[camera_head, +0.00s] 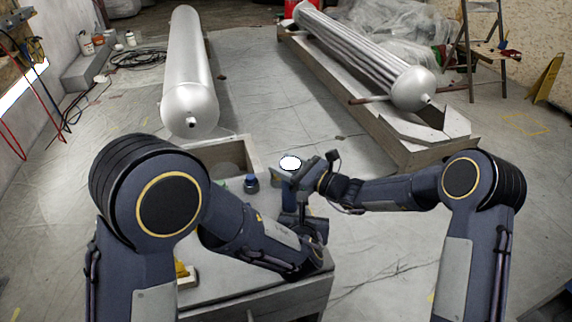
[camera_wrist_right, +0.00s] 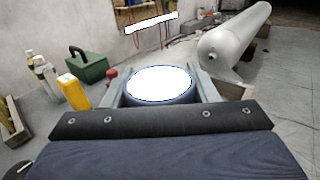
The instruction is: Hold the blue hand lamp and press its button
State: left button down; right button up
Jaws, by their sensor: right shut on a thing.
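The hand lamp's bright white oval face (camera_head: 290,162) shows at the end of my right gripper (camera_head: 298,173), above the bench. In the right wrist view, the lamp face (camera_wrist_right: 160,83) sits between the two fingers of my right gripper (camera_wrist_right: 159,76), with a dark blue rim below it. My right gripper is shut on the lamp. My left arm bends up from below, with its left gripper (camera_head: 290,197) close under the lamp. Its fingers are partly hidden, so I cannot tell their opening or whether they touch the lamp. I cannot make out the button.
The grey bench (camera_head: 250,290) stands before me, with a small blue item (camera_head: 251,184) and a yellow item (camera_head: 183,273). The right wrist view shows a green box (camera_wrist_right: 88,68) and yellow bottle (camera_wrist_right: 75,92).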

dwell(0.4)
jog(key=o, duration=1.1)
jog(key=shift+o, duration=0.2)
